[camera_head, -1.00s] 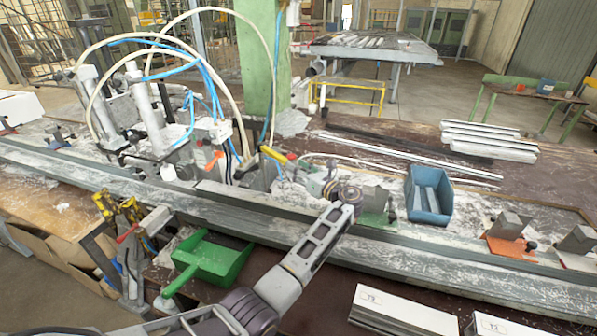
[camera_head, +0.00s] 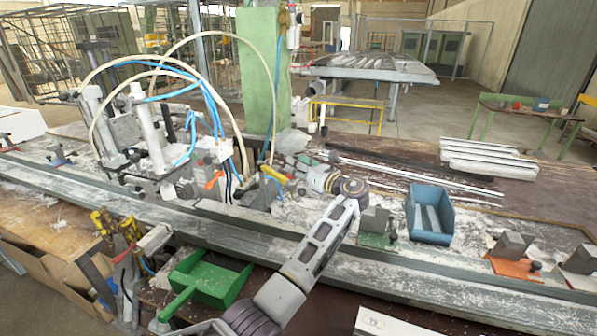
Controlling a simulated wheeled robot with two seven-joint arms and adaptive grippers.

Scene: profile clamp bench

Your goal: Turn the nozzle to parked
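I cannot single out the nozzle for certain. A small yellow and red handle (camera_head: 273,174) stands at the right end of the clamp machine, and an orange part (camera_head: 214,180) sits to its left. My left gripper (camera_head: 290,163) is just behind and to the right of the yellow and red handle, pointing left, at the end of my arm reaching over the rail. Its fingers are small and blend with the clutter, so I cannot tell whether they are open, or touching anything. My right gripper is not in view.
White and blue hoses (camera_head: 208,98) arch over the machine beside a green pillar (camera_head: 258,70). A blue bin (camera_head: 429,218) and clamp blocks (camera_head: 513,246) stand to the right. A green dustpan (camera_head: 210,280) lies in front of the long rail (camera_head: 415,262). White profiles (camera_head: 486,160) lie behind.

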